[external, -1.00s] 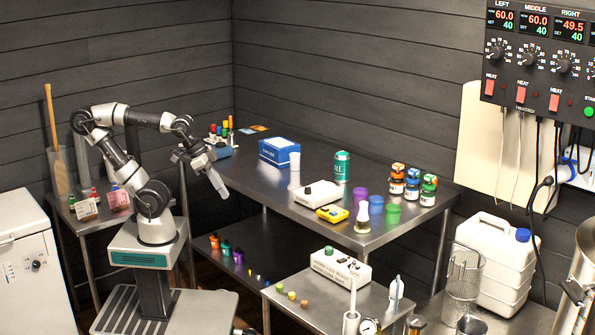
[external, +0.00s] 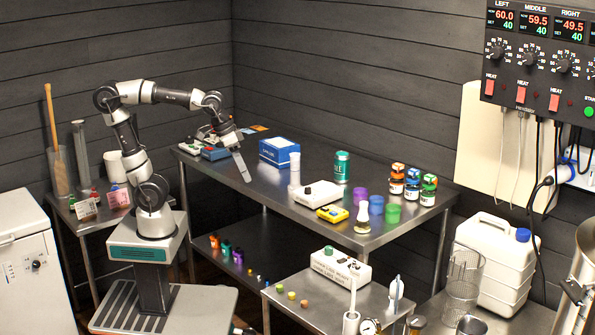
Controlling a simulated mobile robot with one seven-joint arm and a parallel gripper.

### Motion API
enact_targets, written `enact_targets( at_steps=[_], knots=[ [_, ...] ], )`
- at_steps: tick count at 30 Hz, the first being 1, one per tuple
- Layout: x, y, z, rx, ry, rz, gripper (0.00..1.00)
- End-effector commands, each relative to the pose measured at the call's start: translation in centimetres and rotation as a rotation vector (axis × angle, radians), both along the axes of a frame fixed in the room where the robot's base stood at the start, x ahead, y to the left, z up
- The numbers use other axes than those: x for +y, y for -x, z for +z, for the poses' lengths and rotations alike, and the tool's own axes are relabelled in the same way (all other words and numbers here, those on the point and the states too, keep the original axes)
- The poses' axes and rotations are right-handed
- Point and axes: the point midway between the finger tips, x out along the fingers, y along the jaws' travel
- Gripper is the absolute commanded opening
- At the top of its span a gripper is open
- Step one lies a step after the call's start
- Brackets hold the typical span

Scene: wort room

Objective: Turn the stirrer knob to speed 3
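My gripper (external: 243,174) hangs pointing down, a little tilted, at the left part of the steel table (external: 270,183). Its fingers look like one narrow grey shape, so I cannot tell if they are open. I cannot tell whether the tips touch the table. No stirrer is clearly marked. A low white box with a small dark knob (external: 318,194) sits mid-table, right of my gripper. Another white box (external: 340,268) with a green knob (external: 328,250) stands on the lower front table. Small devices (external: 213,153) at the table's back left are partly hidden by my arm. Speed marks are too small to read.
A blue box (external: 279,152) and white cylinder (external: 295,168) stand just right of my gripper. Farther right are a green can (external: 342,169), a yellow meter (external: 332,213), coloured cups (external: 376,204) and capped bottles (external: 397,180). A heater panel (external: 535,60) hangs at upper right.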

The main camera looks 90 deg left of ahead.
Motion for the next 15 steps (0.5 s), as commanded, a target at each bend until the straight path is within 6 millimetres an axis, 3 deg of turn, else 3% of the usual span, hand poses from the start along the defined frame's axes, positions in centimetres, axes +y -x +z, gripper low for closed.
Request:
enact_targets(
  at_steps=[1, 6, 10, 15],
  knots=[
    [1.0, -2.4, 3.4, 0.038, 0.021, 0.075, 0.38],
    [4.7, -9.6, 7.6, 0.142, 0.09, 0.339, 0.38],
    [8.0, -14.7, 9.0, 0.217, 0.134, 0.539, 0.38],
    [11.8, -19.0, 8.5, 0.291, 0.173, 0.75, 0.38]
  ],
)
